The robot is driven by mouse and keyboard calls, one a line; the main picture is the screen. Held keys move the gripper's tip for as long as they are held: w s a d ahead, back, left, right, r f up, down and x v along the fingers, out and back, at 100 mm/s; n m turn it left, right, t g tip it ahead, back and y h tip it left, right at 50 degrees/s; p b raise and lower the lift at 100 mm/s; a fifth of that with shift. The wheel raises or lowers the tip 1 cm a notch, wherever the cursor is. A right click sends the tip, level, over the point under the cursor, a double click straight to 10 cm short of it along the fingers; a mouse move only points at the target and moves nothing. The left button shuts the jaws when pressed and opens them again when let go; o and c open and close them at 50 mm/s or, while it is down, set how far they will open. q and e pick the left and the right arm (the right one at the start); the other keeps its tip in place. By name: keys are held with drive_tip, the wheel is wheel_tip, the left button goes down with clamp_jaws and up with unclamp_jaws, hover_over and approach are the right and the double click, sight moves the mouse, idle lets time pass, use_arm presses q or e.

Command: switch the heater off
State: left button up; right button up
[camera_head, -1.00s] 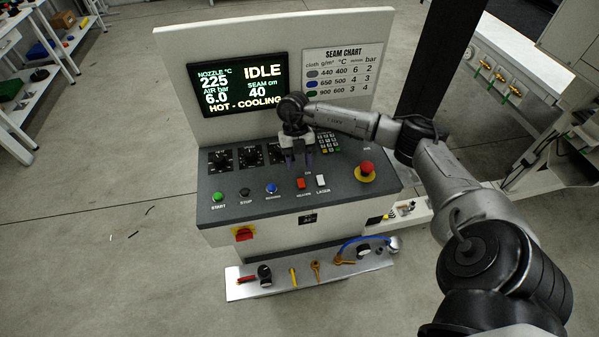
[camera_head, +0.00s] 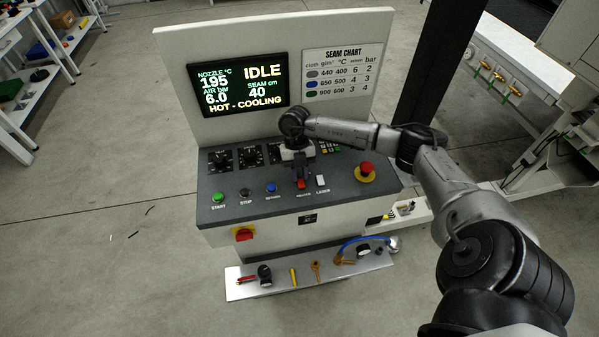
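The red heater switch (camera_head: 301,184) sits on the dark sloped control panel (camera_head: 235,200), beside the white laser switch (camera_head: 320,180). My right gripper (camera_head: 301,174) points down at the heater switch, with its fingertips at the switch's back edge. Its fingers look close together with nothing between them. I cannot tell whether they touch the switch. The display (camera_head: 240,84) reads IDLE, nozzle 195 and HOT - COOLING. My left gripper is not in view.
A red emergency button (camera_head: 366,168) stands right of the switches. Start, stop and blue buttons (camera_head: 271,188) and several dials (camera_head: 221,160) lie left. A shelf (camera_head: 330,273) with small tools is below. The seam chart (camera_head: 343,72) is behind.

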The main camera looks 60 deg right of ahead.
clamp_jaws()
drive_tip(key=shift+s+r+h+p, duration=0.1)
drive_tip(key=shift+r+h+p, duration=0.2)
drive_tip(key=shift+p, duration=0.2)
drive_tip(key=shift+a+t+h, duration=0.1)
drive_tip(key=shift+t+h, duration=0.2)
drive_tip(key=shift+t, duration=0.2)
drive_tip(key=shift+a+f+t+h+p, duration=0.1)
drive_tip(key=shift+t+h+p, duration=0.2)
drive_tip(key=shift+p, duration=0.05)
drive_tip(key=shift+o, duration=2.4)
unclamp_jaws()
